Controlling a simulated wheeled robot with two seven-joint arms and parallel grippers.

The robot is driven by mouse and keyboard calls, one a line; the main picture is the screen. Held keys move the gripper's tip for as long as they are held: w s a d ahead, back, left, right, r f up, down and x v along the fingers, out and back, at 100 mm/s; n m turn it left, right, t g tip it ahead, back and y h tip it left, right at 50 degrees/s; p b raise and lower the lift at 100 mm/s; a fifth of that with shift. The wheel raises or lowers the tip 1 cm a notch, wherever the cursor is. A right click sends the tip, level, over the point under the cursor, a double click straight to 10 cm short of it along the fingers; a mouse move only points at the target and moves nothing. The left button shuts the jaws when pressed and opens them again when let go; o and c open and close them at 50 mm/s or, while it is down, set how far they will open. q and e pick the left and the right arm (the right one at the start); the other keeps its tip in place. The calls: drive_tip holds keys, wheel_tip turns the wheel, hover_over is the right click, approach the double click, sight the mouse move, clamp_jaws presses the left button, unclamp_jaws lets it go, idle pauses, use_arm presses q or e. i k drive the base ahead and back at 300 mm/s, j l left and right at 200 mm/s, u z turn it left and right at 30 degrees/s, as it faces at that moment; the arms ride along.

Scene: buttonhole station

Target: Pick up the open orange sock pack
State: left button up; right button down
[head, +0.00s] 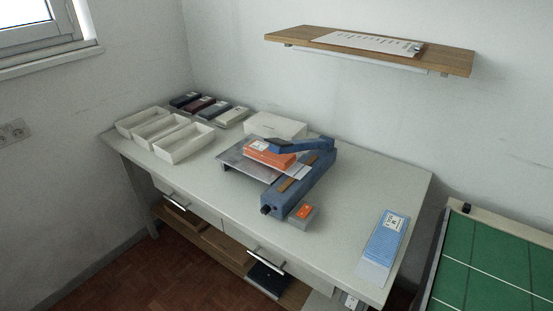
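An orange pack (268,152) with a white label lies on a grey metal plate (238,161) in the middle of the table. A clear flap extends from its right end toward the blue sealer-like device (292,191) beside it. The device's blue arm (300,146) is raised just behind and above the pack. Neither of my grippers shows in the head view.
The white table (340,220) also holds several white trays (160,133), dark packs (201,106), a white box (275,125), a small grey box with an orange top (303,214) and a blue pack (386,238). A wooden shelf (450,60) hangs above. The table's front left is clear.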

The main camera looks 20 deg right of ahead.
sight(257, 150)
drive_tip(key=z, duration=1.15)
drive_tip(key=i+j+z, duration=0.1)
drive_tip(key=j+z, duration=0.65)
drive_tip(key=z, duration=0.2)
drive_tip(key=j+z, duration=0.8)
drive_tip(key=z, duration=0.15)
drive_tip(key=k+j+z, duration=0.2)
drive_tip(key=z, duration=0.25)
drive_tip(key=j, duration=0.1)
